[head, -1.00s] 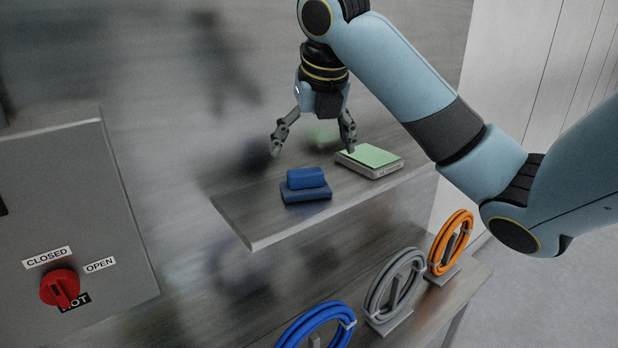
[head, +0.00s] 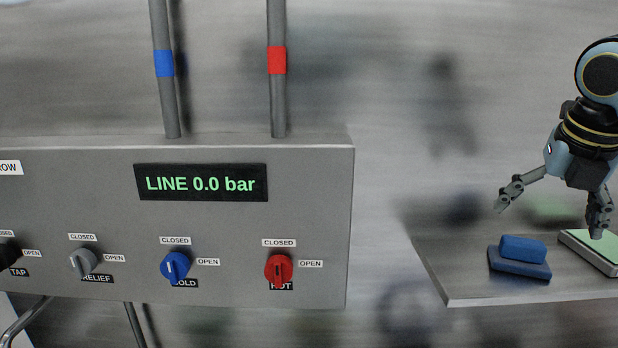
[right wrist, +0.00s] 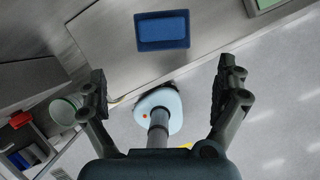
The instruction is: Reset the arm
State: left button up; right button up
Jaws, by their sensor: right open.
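My right gripper (head: 553,212) is open and empty, with its fingers spread, above the shelf at the right of the head view. A blue block on a darker blue base (head: 520,256) lies on the shelf below it, apart from the fingers. In the right wrist view the gripper (right wrist: 162,95) shows its two fingers wide apart with nothing between them, and the blue block (right wrist: 162,30) lies beyond them. My left gripper is not in view.
A grey panel (head: 200,225) carries a LINE 0.0 bar display (head: 200,183) and several knobs, including a blue one (head: 175,266) and a red one (head: 279,269). A green-topped device (head: 597,250) sits on the shelf (head: 455,285) beside the blue block.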

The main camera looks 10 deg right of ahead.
jog(key=s+a+f+m+y, duration=0.1)
jog(key=s+a+f+m, duration=0.6)
jog(key=s+f+m, duration=0.5)
jog(key=s+a+f+m, duration=0.65)
jog(key=s+m, duration=0.35)
jog(key=m, duration=0.6)
notch_tip(320, 180, down, 37)
jog(key=s+d+g+b, duration=0.1)
jog(key=s+d+b, duration=0.1)
jog(key=b, duration=1.1)
jog(key=s+f+g+b, duration=0.1)
jog(key=s+f+b, duration=0.4)
jog(key=s+f, duration=0.4)
jog(key=s+d+f+g+b, duration=0.1)
jog(key=s+f+b, duration=0.5)
jog(key=f, duration=1.3)
jog(key=s, duration=0.3)
jog(key=shift+s+d+m+b, duration=0.2)
jog(key=shift+s+m+b, duration=0.1)
jog(key=shift+f, duration=0.1)
